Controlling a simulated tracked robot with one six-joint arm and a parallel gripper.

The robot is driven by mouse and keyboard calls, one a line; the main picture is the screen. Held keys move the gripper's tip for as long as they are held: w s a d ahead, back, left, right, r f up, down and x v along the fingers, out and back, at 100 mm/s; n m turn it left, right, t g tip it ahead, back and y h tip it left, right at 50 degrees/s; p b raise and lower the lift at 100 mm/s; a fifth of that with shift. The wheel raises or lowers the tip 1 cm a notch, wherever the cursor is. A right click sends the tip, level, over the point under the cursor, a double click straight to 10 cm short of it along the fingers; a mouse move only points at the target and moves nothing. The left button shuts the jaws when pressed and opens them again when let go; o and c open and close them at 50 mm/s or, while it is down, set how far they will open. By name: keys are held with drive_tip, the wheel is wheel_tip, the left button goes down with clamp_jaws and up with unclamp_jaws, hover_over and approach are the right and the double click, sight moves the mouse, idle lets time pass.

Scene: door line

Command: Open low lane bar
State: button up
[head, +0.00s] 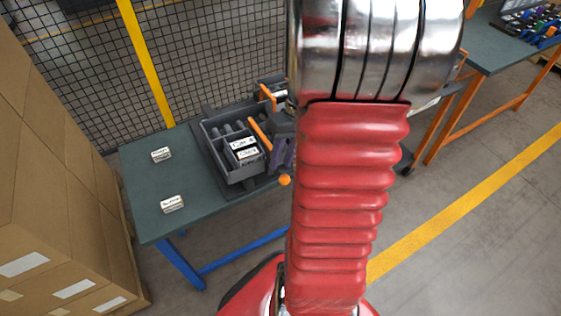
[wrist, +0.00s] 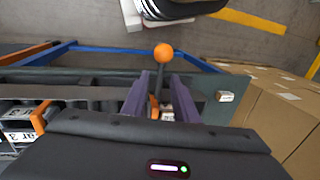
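A dark lever with an orange ball knob (wrist: 163,53) shows in the wrist view, its stalk lying between my two purple fingers. The knob also shows in the head view (head: 285,180) at the table's front edge. My gripper (wrist: 161,77) looks open, with a gap between each fingertip and the stalk. In the head view its purple fingers (head: 281,155) are partly hidden behind my arm. An orange bar (head: 259,134) runs beside the grey lane tray (head: 238,177). Another orange bar (wrist: 40,117) shows at left in the wrist view. I cannot tell which bar is the low one.
The tray holds labelled boxes (head: 243,149) and stands on a dark green table (head: 150,220). Two small labelled boxes (head: 161,155) (head: 172,204) sit on its left part. Stacked cartons (head: 45,180) stand at left, mesh fencing (head: 80,80) behind. Another table (head: 490,50) is at far right.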

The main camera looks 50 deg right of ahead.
drive_tip(key=shift+x, duration=0.75)
drive_tip(key=shift+c, duration=0.2)
clamp_jaws()
idle(0.6)
